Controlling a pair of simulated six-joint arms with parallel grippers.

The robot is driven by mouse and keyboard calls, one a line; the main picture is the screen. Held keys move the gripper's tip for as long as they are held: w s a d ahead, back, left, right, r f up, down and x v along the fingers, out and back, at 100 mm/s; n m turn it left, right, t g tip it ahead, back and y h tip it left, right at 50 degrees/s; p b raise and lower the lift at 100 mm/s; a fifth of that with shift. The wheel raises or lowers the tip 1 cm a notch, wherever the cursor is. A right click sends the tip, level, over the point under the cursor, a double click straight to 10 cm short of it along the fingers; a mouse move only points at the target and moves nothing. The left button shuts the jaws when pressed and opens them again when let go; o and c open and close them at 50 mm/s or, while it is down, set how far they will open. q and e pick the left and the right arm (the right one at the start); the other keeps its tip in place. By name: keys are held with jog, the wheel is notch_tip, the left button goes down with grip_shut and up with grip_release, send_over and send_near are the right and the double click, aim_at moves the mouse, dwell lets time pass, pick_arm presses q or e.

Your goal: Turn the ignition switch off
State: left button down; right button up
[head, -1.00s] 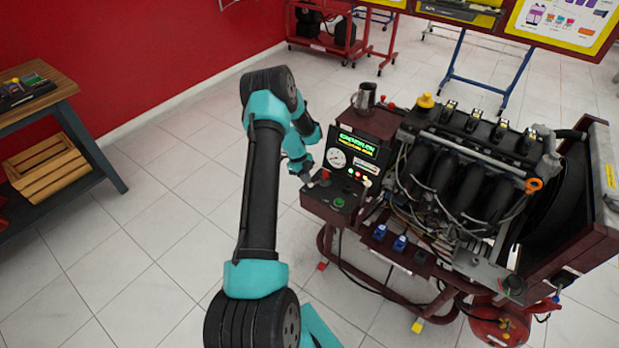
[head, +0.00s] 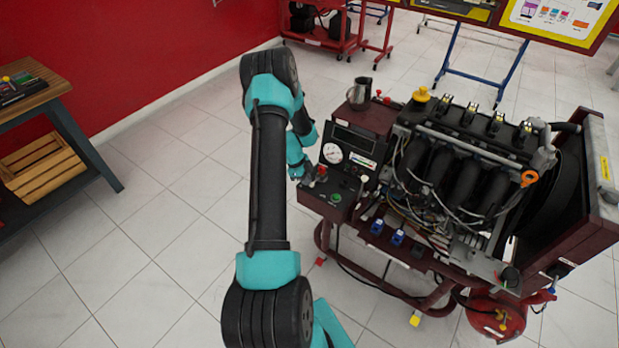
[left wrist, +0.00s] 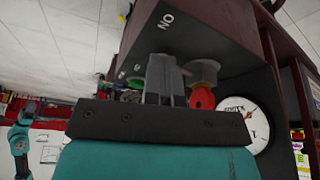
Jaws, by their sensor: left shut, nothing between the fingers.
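I cannot tell for sure which control is the ignition switch. The display (head: 354,141) above is dark. My left gripper (head: 307,175) is at the left edge of the ledge, close to the red knob. The fingers partly hide the green button (left wrist: 105,86). My right gripper is not in view.
The engine (head: 465,165) with loose wires stands right of the panel. A metal jug (head: 359,94) stands on top of the panel box. A white gauge (head: 333,153) is above the ledge. A workbench (head: 45,105) is at the far left; the floor between is clear.

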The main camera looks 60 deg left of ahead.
pick_arm(q)
jog(key=shift+w+d+n+t+y, duration=0.2)
jog(key=shift+d+n+t+y, duration=0.2)
jog(key=shift+d+n, duration=0.85)
jog(key=shift+w+d+n+y, duration=0.25)
jog(key=shift+d+n, duration=0.1)
jog(key=shift+n, duration=0.45)
jog(key=shift+w+d+n+y, duration=0.15)
jog(key=shift+w+d+n, duration=0.15)
jog(key=shift+n, duration=0.45)
